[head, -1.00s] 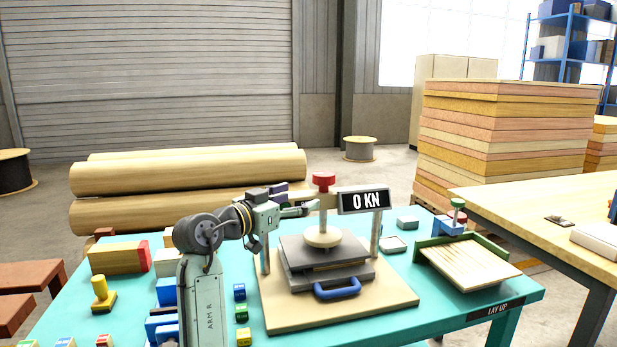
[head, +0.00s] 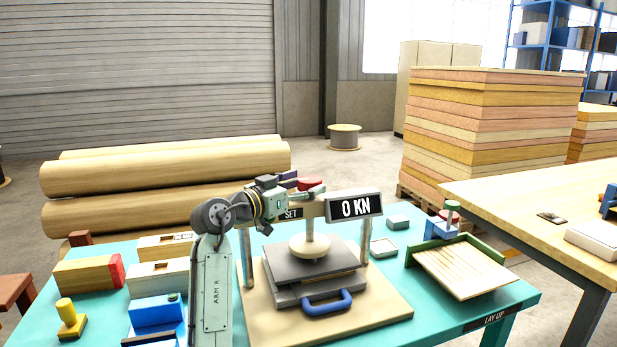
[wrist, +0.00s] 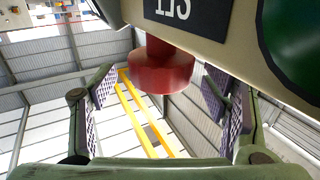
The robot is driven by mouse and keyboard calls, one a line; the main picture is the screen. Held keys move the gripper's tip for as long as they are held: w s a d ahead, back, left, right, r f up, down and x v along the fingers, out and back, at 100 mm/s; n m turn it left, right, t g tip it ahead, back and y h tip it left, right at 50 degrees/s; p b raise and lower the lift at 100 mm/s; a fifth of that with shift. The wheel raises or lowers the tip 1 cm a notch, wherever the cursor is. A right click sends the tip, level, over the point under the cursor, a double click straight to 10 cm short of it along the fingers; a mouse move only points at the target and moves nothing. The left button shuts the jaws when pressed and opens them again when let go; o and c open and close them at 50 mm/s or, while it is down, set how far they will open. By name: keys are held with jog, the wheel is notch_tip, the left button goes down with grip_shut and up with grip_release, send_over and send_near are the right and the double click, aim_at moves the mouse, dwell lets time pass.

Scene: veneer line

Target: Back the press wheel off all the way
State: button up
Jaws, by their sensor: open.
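The press (head: 330,325) stands on the teal table, with a red wheel (head: 311,184) on top of its crossbeam. Its sign (head: 355,207) reads 0 KN. A spindle runs down from the beam to a pale round foot (head: 309,247) over dark plates (head: 290,268); I cannot tell if the foot touches them. In the wrist view the red wheel (wrist: 162,70) sits between the spread, padded fingers, with visible gaps on both sides.
The crossbeam with a "SET" label (head: 292,214) is close under my gripper. A blue handle (head: 327,301) sticks out at the press front. Wooden blocks (head: 90,273) lie left; a slatted tray (head: 465,270) stands right. Logs (head: 160,180) lie behind the table.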

jog(key=shift+x, duration=1.05)
jog(key=shift+a, duration=0.1)
jog(key=c, duration=1.2)
